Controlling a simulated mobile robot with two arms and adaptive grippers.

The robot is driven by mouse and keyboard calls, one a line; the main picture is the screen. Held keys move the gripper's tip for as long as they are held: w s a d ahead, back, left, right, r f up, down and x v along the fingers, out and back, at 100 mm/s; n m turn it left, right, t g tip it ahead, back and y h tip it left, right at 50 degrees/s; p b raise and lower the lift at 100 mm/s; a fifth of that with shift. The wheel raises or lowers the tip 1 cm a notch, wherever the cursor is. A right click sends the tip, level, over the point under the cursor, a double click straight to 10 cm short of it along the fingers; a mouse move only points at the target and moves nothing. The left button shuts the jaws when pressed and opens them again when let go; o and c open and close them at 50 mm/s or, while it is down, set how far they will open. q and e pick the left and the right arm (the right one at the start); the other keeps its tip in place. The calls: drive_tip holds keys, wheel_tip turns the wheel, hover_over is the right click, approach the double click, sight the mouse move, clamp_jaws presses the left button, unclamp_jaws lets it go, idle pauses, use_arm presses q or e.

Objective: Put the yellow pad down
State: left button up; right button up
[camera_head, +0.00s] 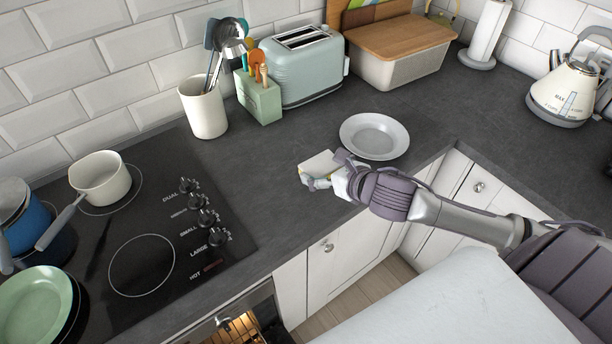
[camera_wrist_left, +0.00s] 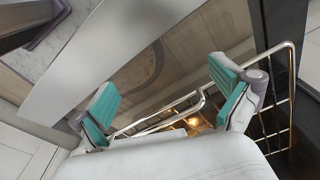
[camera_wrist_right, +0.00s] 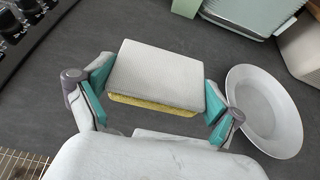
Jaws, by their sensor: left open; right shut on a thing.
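The yellow pad (camera_wrist_right: 158,74) is between the teal fingertips of my right gripper (camera_wrist_right: 157,95) in the right wrist view. Its upper face is pale grey-white, with a yellow layer along the lower edge. In the head view the pad (camera_head: 318,164) shows as a small pale block at my right gripper (camera_head: 322,182), over the worktop left of the grey plate. I cannot tell whether it touches the worktop. My left gripper (camera_wrist_left: 172,102) is open and empty in the left wrist view, with a lit oven rack beyond it; it is not seen in the head view.
A grey plate (camera_head: 374,136) lies close to the right of the pad. A toaster (camera_head: 302,66), a green utensil block (camera_head: 259,97) and a white utensil crock (camera_head: 203,108) stand behind. The black hob (camera_head: 150,235) is at left.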

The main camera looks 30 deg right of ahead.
sight(306, 167)
drive_tip(key=w, duration=0.1)
drive_tip(key=w+a+f, duration=0.2)
drive_tip(key=w, duration=0.1)
drive_tip(key=shift+w+f+p, duration=0.1)
drive_tip(key=shift+f+p, duration=0.1)
drive_tip(key=shift+p, duration=0.1)
drive_tip(key=shift+w+f, duration=0.2)
wheel_tip(306, 167, down, 3)
drive_tip(key=shift+f+p, duration=0.1)
drive_tip(key=shift+p, duration=0.2)
use_arm(q)
drive_tip(key=shift+w+a+r, duration=0.15)
drive_tip(key=shift+a+r, duration=0.05)
drive_tip(key=shift+r, duration=0.2)
drive_tip(key=shift+w+a+r, duration=0.15)
drive_tip(key=shift+a+r, duration=0.05)
drive_tip(key=shift+r, duration=0.2)
use_arm(e)
drive_tip(key=shift+a+f, duration=0.1)
drive_tip(key=shift+f, duration=0.35)
drive_tip(key=shift+f, duration=0.1)
drive_tip(key=o, duration=0.6)
drive_tip(key=shift+c, duration=0.2)
drive_tip(key=shift+o, duration=0.2)
